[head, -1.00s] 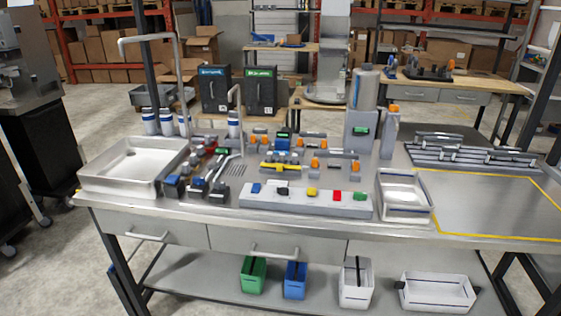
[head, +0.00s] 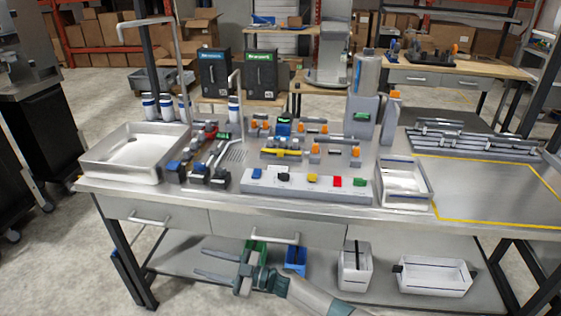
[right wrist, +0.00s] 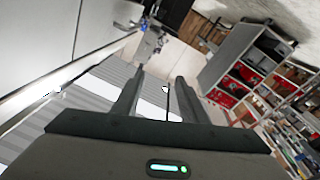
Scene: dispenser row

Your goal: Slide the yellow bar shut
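The yellow bar (head: 281,152) lies across a grey block on the worktop, left of centre among several small fixtures with orange parts. It is small here, and I cannot tell how far open it is. My right gripper (head: 200,262) is low in front of the workbench, below the tabletop edge and well away from the bar. Its two fingers point left, spread apart with nothing between them. The fingers also show apart and empty in the right wrist view (right wrist: 159,74). The yellow bar is not visible there. My left gripper is not in view.
A grey strip (head: 262,189) with several coloured buttons lies in front of the bar. A large tray (head: 105,173) is at the left, a smaller tray (head: 405,199) at the right. A bottle-topped dispenser (head: 361,115) stands behind. The yellow-outlined area (head: 490,195) is bare.

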